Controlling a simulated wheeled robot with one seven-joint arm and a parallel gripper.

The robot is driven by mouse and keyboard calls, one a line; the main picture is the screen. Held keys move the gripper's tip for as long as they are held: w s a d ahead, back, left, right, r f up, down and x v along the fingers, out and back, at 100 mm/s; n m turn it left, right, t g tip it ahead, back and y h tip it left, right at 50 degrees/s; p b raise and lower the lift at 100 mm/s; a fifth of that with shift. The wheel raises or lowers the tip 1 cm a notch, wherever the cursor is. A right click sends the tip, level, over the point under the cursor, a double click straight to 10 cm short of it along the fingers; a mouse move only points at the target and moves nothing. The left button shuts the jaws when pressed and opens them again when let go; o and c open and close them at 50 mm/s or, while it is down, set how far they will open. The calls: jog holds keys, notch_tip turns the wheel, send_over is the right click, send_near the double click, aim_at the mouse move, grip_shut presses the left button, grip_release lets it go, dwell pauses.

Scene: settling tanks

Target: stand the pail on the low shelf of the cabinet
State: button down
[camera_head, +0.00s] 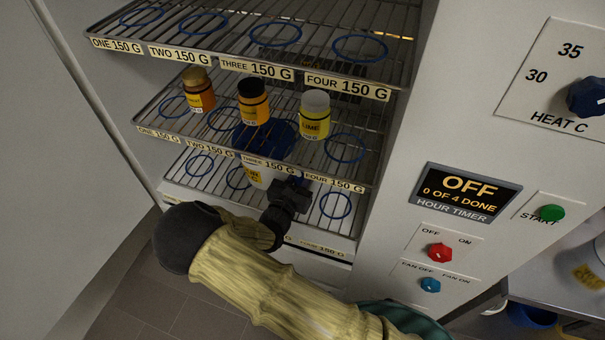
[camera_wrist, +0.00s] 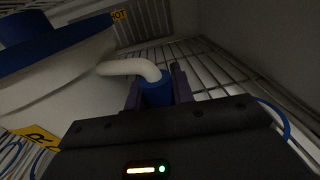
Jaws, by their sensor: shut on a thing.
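The pail (camera_head: 258,173) is white with a yellow label and a blue lid. In the head view it is inside the cabinet, between the middle shelf and the low shelf (camera_head: 312,207), near the place marked three. The middle shelf partly hides it. My gripper (camera_head: 284,190) reaches in from the front, at the pail's right side. In the wrist view the pail (camera_wrist: 60,80) fills the left, and my gripper (camera_wrist: 158,90) is shut on the blue grip of its white handle. I cannot tell whether its base touches the low shelf.
The middle shelf (camera_head: 180,128) holds a brown jar (camera_head: 199,93), an orange jar (camera_head: 253,105) and a yellow jar (camera_head: 315,117). The top shelf (camera_head: 225,40) is empty above them. Blue rings on the low shelf are bare at left and right. A control panel (camera_head: 467,190) flanks the opening on the right.

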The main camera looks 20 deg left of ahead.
jog(key=c, duration=1.2)
grip_release()
jog(key=shift+f, duration=0.1)
jog(key=shift+s, duration=0.2)
jog(key=s, duration=0.4)
jog(key=s+a, duration=0.1)
jog(key=s, duration=0.2)
jog(key=s+a+b, duration=0.1)
jog(key=s, duration=0.3)
jog(key=shift+s, duration=0.3)
